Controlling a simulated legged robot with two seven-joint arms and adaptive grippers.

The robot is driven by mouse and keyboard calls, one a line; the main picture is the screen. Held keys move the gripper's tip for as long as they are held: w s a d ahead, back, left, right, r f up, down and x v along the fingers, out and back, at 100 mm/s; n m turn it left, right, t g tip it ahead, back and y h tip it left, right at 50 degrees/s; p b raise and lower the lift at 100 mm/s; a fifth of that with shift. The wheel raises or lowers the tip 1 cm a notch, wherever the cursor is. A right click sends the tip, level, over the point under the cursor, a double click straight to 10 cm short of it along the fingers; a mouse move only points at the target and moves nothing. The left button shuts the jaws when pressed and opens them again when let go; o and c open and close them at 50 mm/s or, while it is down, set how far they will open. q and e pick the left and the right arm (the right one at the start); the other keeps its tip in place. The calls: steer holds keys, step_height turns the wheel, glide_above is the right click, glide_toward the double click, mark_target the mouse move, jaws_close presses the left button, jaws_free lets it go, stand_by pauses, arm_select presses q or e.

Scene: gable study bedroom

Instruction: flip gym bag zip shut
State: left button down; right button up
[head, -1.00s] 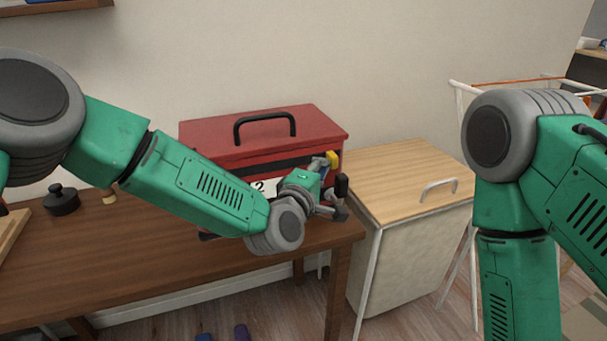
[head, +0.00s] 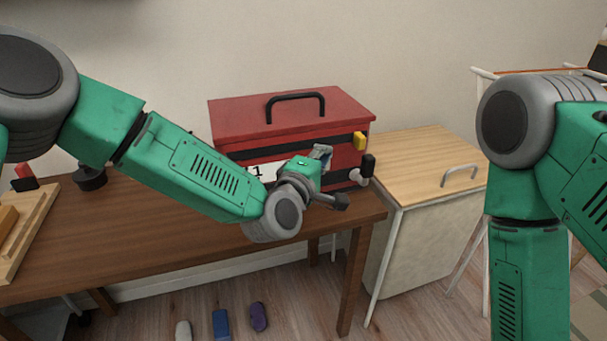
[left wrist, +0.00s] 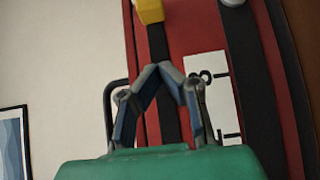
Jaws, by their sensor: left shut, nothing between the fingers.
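The red box-shaped bag (head: 290,118) stands on the brown desk, with a black top handle (head: 295,100) and a dark band (head: 340,140) across its front. A yellow tab (head: 360,140) sits at the band's right end; the left wrist view also shows the tab (left wrist: 150,10), at the top. My left gripper (head: 322,153) is in front of the bag, left of the tab. In the left wrist view its fingertips (left wrist: 172,68) meet in front of the band, empty and apart from the tab. My left arm hides the bag's lower left front. My right gripper is out of view.
A wood-lidded hamper (head: 415,165) stands right of the desk (head: 150,235). A wooden tray (head: 30,235) is at the desk's left. My right arm fills the right side.

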arm_select(q)
steer(key=shift+p+v, duration=0.55)
steer(key=shift+v, duration=3.5)
steer(key=s+a+f+m+g+y, duration=0.2)
steer(key=s+a+f+m+g, duration=0.4)
steer(key=f, duration=0.5)
steer(key=s+a+f+m+g+y, duration=0.15)
steer(key=s+a+f, duration=0.25)
steer(key=s+f, duration=0.55)
steer(key=s+a+f+m+g+y, duration=0.2)
steer(key=s+a+f+g, duration=0.1)
steer(key=s+a, duration=0.6)
steer(key=s+a+f+m+g+y, duration=0.3)
steer(key=s+a+f+g, duration=0.1)
steer(key=s+a, duration=0.6)
steer(key=shift+s+a+g+p, duration=0.15)
steer(key=shift+a+g+p, duration=0.25)
steer(key=shift+a, duration=0.25)
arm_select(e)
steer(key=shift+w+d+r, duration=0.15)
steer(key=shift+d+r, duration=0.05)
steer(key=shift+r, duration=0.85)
